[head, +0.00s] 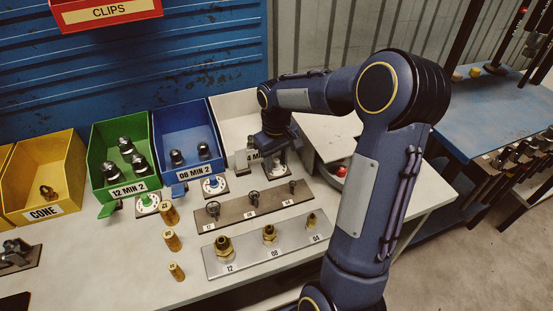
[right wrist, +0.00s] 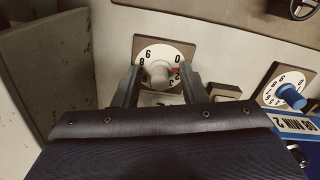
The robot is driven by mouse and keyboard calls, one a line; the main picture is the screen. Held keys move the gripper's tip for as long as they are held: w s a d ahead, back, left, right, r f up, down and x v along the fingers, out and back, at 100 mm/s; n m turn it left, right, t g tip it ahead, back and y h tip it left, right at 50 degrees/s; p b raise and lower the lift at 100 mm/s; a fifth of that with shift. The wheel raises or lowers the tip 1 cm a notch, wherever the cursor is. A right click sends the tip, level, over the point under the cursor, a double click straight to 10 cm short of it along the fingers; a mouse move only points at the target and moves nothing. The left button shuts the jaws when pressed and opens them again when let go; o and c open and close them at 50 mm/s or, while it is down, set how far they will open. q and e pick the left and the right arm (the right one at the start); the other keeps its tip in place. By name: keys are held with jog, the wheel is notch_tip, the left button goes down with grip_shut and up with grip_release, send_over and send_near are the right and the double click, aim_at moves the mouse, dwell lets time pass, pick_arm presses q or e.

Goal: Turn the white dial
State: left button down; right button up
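The white dial (right wrist: 158,54) sits on a square beige plate in the right wrist view, with a pale knob (right wrist: 158,74) at its centre and a red mark on its right side near the 2. My right gripper (right wrist: 158,82) has its two fingers on either side of the knob, with gaps between fingers and knob. In the head view my right gripper (head: 277,150) reaches down in front of the white bin (head: 235,108) and mostly hides the dial. My left gripper does not show.
A blue dial (head: 213,186) and a green dial (head: 147,204) stand left of the white one, by the blue bin (head: 185,130) and green bin (head: 120,157). Fitting racks (head: 268,244) lie in front. A round device with a red button (head: 341,171) stands right.

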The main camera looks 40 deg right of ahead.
grip_shut()
jog(key=shift+m, duration=2.8)
jog(key=shift+o, duration=0.3)
grip_release()
